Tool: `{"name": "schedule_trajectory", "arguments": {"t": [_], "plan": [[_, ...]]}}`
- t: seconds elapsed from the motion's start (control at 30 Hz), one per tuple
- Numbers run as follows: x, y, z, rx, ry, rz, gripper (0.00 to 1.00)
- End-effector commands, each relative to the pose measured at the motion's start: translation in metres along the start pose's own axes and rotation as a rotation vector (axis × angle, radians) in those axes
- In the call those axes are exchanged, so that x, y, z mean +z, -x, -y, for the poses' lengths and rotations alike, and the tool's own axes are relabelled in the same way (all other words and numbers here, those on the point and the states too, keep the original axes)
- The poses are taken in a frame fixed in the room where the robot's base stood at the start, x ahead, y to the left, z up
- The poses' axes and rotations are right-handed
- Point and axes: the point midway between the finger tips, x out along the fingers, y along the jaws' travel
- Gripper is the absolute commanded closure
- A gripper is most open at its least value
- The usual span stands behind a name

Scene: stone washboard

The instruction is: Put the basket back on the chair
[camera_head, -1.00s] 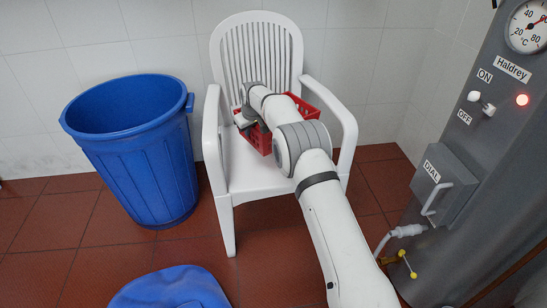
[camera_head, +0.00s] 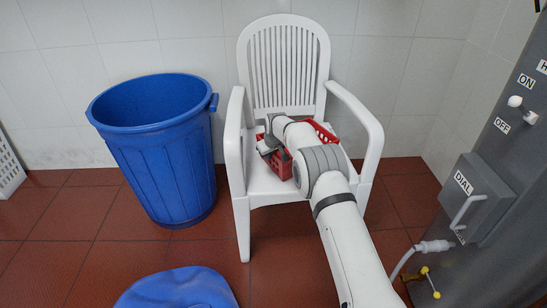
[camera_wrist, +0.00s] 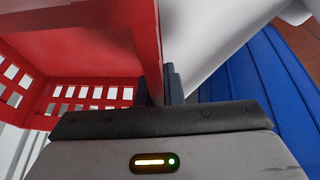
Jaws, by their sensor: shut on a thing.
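The red plastic basket (camera_head: 281,166) is at the white chair's seat, between the armrests, partly hidden behind my arm. I cannot tell whether its base touches the seat. The white chair (camera_head: 262,190) stands upright against the tiled wall, its slatted back to the rear. My gripper (camera_head: 266,146) is at the basket's left side. In the wrist view, the basket (camera_wrist: 80,58) fills the left, with its slotted wall showing. My gripper (camera_wrist: 168,84) is shut on its red side wall; one dark finger shows right of that wall.
A large blue bin (camera_head: 160,165) stands left of the chair. A blue rounded object (camera_head: 178,288) lies in front on the red tiles. A grey machine (camera_head: 490,190) with a cable and yellow valve stands at right. A white crate (camera_head: 8,168) is at far left.

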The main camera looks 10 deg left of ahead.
Motion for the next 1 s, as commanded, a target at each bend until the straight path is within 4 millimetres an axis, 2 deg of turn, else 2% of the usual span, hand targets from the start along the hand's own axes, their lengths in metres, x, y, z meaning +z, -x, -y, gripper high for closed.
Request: {"name": "schedule_trajectory", "arguments": {"t": [0.17, 0.2, 0.47, 0.73, 0.87, 1.0], "plan": [[0.001, -0.003, 0.0, 0.0, 0.001, -0.001, 1.0], [0.001, -0.003, 0.001, 0.0, 0.0, 0.0, 0.92], [0.001, -0.003, 0.001, -0.001, 0.0, 0.001, 0.71], [0.0, 0.0, 0.001, 0.0, 0.001, 0.0, 0.71], [-0.002, 0.014, 0.0, 0.0, 0.001, -0.001, 0.71], [-0.003, 0.043, 0.0, 0.0, 0.001, -0.001, 0.71]]}}
